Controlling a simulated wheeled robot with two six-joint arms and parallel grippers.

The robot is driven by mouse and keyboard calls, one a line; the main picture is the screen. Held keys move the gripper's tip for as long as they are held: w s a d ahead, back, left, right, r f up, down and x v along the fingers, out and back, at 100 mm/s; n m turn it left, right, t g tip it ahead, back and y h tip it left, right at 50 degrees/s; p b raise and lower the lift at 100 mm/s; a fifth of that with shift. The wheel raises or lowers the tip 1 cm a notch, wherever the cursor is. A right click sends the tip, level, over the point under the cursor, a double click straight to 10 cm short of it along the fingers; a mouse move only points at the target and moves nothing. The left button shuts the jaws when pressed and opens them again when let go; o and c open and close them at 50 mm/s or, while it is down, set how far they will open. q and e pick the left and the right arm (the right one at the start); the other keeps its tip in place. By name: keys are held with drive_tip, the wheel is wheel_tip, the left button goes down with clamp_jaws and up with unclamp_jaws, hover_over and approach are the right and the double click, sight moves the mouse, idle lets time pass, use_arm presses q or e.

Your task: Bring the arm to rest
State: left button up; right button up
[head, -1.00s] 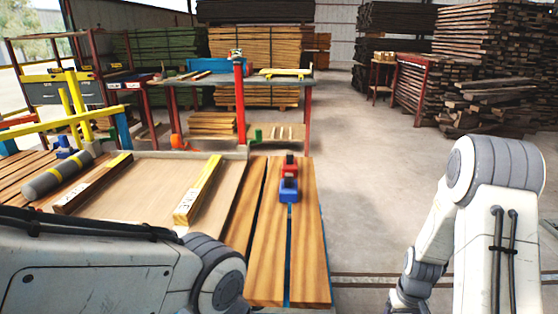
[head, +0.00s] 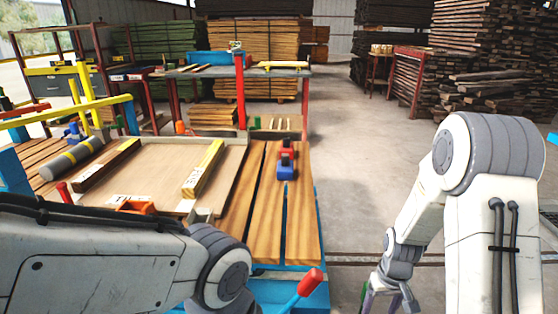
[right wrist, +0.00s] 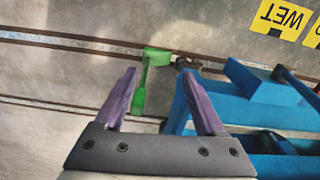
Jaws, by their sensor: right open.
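My right arm (head: 490,210) stands at the right of the head view, bent, with its forearm hanging down clear of the bench. My right gripper (right wrist: 164,100) is open in the right wrist view, its two purple fingers apart with nothing between them. It is partly cut off at the bottom of the head view. A green handle-like part (right wrist: 150,65) shows beyond the fingertips. A blue frame (right wrist: 245,105) lies just right of the right finger. My left arm (head: 110,255) crosses the lower left of the head view; its gripper does not show.
A wooden bench (head: 265,225) with a tray board (head: 150,165) fills the left. A red-handled lever (head: 308,283) sticks up at its front edge. A floor rail (head: 345,257) crosses the open concrete floor (head: 355,160). Timber stacks (head: 490,70) stand behind.

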drive_tip(key=s+a+r+n, duration=0.2)
drive_tip(key=a+r, duration=0.5)
drive_tip(key=a, duration=0.2)
drive_tip(key=s+a+r+n+y, duration=0.1)
drive_tip(key=s+a+r+n, duration=0.2)
drive_tip(key=s+a+r, duration=0.4)
drive_tip(key=s+a+r+n, duration=0.2)
drive_tip(key=s+a+r, duration=0.25)
drive_tip(key=s, duration=0.55)
wheel_tip(320, 180, up, 28)
drive_tip(key=p, duration=2.8)
drive_tip(key=shift+s, duration=0.3)
